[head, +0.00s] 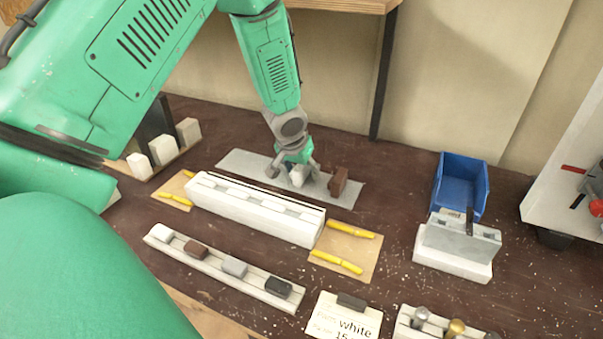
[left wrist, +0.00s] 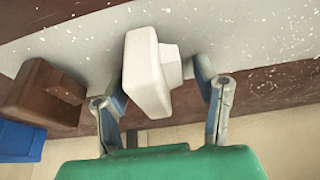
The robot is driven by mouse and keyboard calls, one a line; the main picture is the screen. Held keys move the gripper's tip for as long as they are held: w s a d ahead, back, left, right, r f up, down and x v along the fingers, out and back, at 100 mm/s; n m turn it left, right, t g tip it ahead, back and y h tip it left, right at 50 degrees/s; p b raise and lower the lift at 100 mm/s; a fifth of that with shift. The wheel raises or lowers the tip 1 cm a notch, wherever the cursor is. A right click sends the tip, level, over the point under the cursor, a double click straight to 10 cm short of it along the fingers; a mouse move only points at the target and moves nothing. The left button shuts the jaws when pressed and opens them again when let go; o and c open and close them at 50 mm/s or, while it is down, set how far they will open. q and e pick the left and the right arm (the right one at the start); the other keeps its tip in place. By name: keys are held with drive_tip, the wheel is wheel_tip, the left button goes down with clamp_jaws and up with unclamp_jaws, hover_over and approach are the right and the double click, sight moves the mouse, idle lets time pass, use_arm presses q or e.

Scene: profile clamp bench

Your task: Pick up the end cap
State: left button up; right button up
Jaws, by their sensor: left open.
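A white end cap (head: 297,177) sits on the grey mat (head: 240,163) behind the long white profile block. My left gripper (head: 300,166) points down at it, with a finger on either side. In the left wrist view the white end cap (left wrist: 143,72) stands between the two open fingers of my left gripper (left wrist: 160,78). The fingers are open; whether either touches the cap I cannot tell. A brown end cap (head: 338,182) stands on the mat just right of the gripper; it also shows in the left wrist view (left wrist: 45,95). My right gripper is not in view.
The white profile block (head: 255,210) lies in front, with yellow bars (head: 338,262) on tan pads beside it. A rail (head: 215,268) holds several coloured blocks. A blue bin (head: 460,185) and a grey-and-white fixture (head: 455,250) stand right. A post (head: 384,75) rises behind.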

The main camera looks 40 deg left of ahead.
use_arm(q)
drive_tip(key=shift+d+r, duration=0.1)
drive_tip(key=shift+s, duration=0.1)
drive_tip(key=c, duration=1)
drive_tip(key=shift+c, duration=0.4)
drive_tip(key=shift+a, duration=0.3)
